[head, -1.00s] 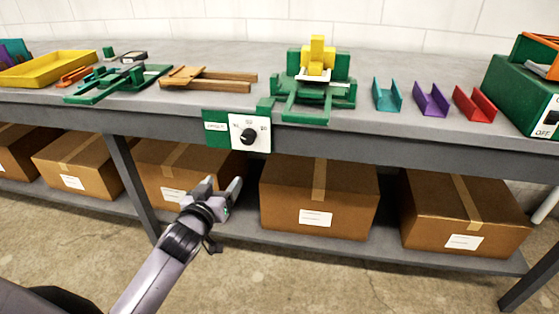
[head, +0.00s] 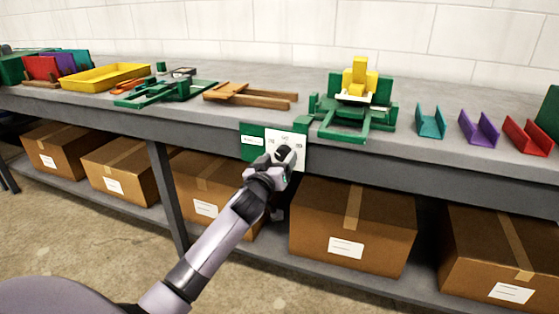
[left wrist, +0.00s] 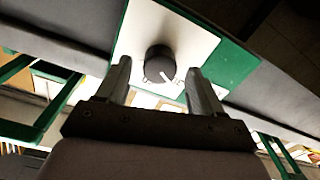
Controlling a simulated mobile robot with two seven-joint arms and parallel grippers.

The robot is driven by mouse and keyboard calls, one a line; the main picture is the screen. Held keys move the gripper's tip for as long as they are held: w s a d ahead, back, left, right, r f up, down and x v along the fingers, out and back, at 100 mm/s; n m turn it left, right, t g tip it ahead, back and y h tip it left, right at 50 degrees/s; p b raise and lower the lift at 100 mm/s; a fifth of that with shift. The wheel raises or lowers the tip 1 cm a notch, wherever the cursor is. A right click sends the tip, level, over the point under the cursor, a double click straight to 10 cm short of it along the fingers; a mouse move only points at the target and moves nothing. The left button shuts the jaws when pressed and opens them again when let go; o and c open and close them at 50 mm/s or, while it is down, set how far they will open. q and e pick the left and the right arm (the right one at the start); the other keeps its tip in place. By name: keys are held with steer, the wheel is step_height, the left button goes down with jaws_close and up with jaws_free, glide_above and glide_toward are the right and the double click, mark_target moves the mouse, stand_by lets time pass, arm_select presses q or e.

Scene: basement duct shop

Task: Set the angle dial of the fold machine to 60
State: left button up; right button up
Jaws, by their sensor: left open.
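The fold machine (head: 352,105), green with a yellow top, stands on the bench right of centre in the head view. Its angle dial (head: 284,151) is a black round knob on a white plate (head: 301,158) with a green panel (head: 252,142), at the bench's front edge. In the left wrist view the dial (left wrist: 160,61) has a white pointer mark; its number labels are too small to read. My left gripper (head: 279,165) is at the dial in the head view. In the left wrist view its open fingers (left wrist: 160,82) stand on either side below the knob, not clamped on it. My right gripper is not in view.
Teal (head: 431,122), purple (head: 479,128) and red (head: 528,137) channel pieces stand to the right on the bench. A wooden piece (head: 250,94) and a yellow tray (head: 105,78) lie to the left. Cardboard boxes (head: 352,220) fill the shelf below.

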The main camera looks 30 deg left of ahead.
arm_select(q)
steer(key=shift+w+a, duration=0.1)
steer(key=shift+w, duration=0.35)
steer(key=c, duration=1.1)
steer(key=shift+o, duration=0.2)
steer(key=shift+m, duration=0.3)
steer(key=m+p, duration=0.1)
steer(key=m, duration=0.4)
steer(key=shift+p, duration=0.3)
steer(key=m+p, duration=0.1)
steer(key=m, duration=0.5)
steer(key=shift+m, duration=0.3)
